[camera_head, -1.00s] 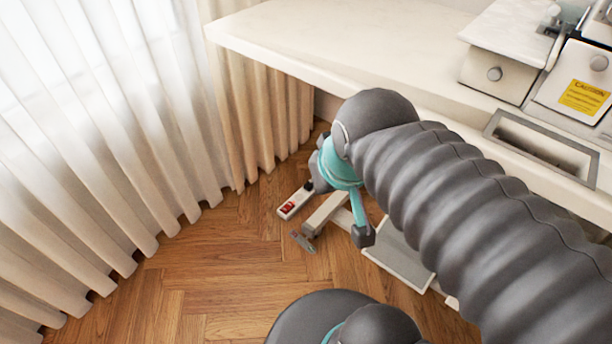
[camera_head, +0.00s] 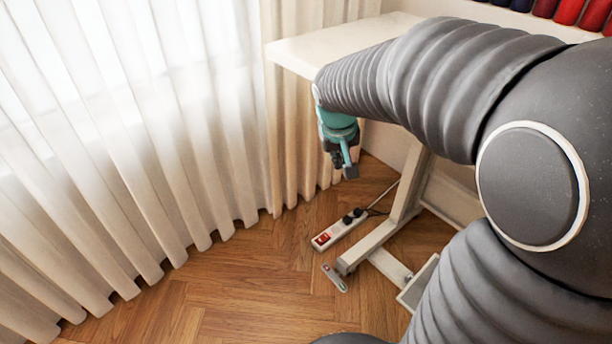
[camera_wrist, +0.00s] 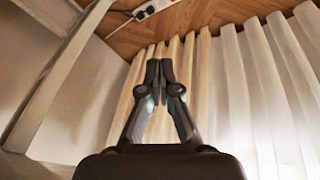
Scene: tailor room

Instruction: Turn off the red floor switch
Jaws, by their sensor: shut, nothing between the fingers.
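A white power strip (camera_head: 344,229) lies on the wood floor beside the table leg in the head view. The red floor switch (camera_head: 321,239) is at its near left end, and dark plugs sit toward its other end. My gripper (camera_head: 337,162) is up by the table's left edge, above and behind the strip, apart from it; my arm partly hides it there. In the wrist view my gripper (camera_wrist: 159,64) is shut and empty, its fingertips together. Part of the power strip (camera_wrist: 158,6) shows at the top edge of that view; the switch is mostly cut off.
A pale table (camera_head: 300,52) with a beige leg frame (camera_head: 372,243) stands right of the strip. Long curtains (camera_head: 130,130) hang at the left and behind. A small grey object (camera_head: 334,278) lies on the floor near the table foot. Floor left of the strip is clear.

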